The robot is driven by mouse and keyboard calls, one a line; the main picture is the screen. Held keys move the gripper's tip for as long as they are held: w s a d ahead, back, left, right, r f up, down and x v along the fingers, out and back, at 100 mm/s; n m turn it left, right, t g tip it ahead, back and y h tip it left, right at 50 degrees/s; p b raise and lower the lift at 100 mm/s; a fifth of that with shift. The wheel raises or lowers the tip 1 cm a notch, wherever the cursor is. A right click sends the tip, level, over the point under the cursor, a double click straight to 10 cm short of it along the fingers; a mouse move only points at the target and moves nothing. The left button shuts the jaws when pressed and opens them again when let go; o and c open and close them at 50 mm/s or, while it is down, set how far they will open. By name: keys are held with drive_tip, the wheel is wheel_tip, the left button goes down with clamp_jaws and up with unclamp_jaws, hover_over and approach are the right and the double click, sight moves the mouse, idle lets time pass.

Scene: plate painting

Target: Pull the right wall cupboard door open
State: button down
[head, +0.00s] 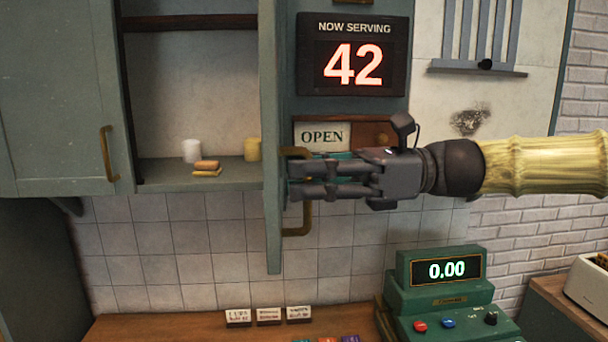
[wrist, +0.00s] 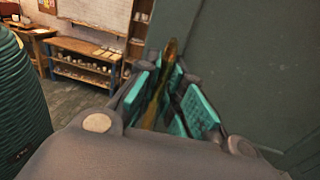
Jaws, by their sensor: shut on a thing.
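The right wall cupboard door (head: 272,232) is grey-green and stands swung out, seen nearly edge-on in the head view. The cupboard interior (head: 195,70) shows to its left. The door's brass handle (head: 300,231) is a vertical bar on its right-hand face. My gripper (head: 296,178) reaches in from the right and is shut on this handle, with its fingers hiding the handle's middle. In the wrist view the handle (wrist: 158,95) lies between the teal finger pads, and the door (wrist: 245,70) fills the right side.
The left cupboard door (head: 55,90) looks closed. Inside the cupboard are a white cup (head: 192,150), a yellow cup (head: 253,149) and small tan blocks (head: 207,168). A lit 42 sign (head: 352,58) and an OPEN sign (head: 322,135) are behind the gripper. A green register (head: 440,290) stands below.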

drive_tip(key=c, duration=1.8)
unclamp_jaws()
drive_tip(key=v, duration=1.2)
